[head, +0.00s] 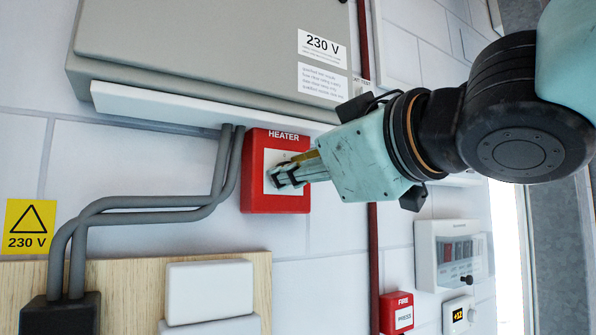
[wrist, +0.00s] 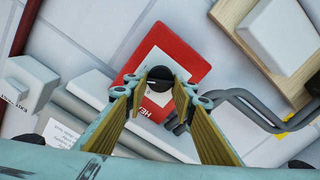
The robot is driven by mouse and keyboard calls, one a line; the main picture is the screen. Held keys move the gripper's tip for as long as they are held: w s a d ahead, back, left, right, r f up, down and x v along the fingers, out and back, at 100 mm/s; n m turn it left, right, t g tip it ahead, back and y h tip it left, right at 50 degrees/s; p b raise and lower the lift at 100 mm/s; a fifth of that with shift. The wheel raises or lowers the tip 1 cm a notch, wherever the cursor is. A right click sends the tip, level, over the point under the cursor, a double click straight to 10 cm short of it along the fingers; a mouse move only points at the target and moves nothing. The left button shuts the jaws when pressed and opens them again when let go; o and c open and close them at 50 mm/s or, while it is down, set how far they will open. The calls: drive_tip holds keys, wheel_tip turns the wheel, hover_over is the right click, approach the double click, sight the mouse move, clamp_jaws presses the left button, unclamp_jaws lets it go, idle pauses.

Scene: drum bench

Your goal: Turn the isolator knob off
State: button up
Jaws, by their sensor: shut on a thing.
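The isolator is a red box labelled HEATER (head: 292,203) on the white tiled wall, with a white plate on its face. It also shows in the wrist view (wrist: 189,62), tilted. Its knob (wrist: 159,74) is dark and round, in the middle of the plate. My gripper (head: 274,180) reaches in from the right to the box's face. In the wrist view its fingertips (wrist: 160,86) lie on either side of the knob and are shut on it. In the head view the fingers hide most of the knob, so I cannot read its position.
A grey 230 V cabinet (head: 190,40) with a white ledge overhangs the box. Grey conduits (head: 150,204) run beside the box on the left. A wooden board (head: 130,285) with white boxes is below. A red pipe (head: 374,245) and a red FIRE box (head: 396,313) are to the right.

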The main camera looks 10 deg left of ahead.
drive_tip(key=n+b, duration=0.1)
drive_tip(key=n, duration=0.3)
drive_tip(key=n+b, duration=0.1)
drive_tip(key=n, duration=0.3)
drive_tip(key=n+b, duration=0.2)
drive_tip(key=n, duration=0.2)
drive_tip(key=shift+a+f, duration=0.1)
drive_tip(key=shift+f, duration=0.15)
drive_tip(key=shift+n, duration=0.3)
drive_tip(key=shift+c, duration=0.2)
drive_tip(key=o, duration=0.8)
drive_tip(key=shift+o, duration=0.2)
drive_tip(key=shift+s, duration=0.15)
drive_tip(key=v, duration=1.1)
drive_tip(key=shift+s+d, duration=0.2)
drive_tip(key=shift+d, duration=0.2)
idle(0.5)
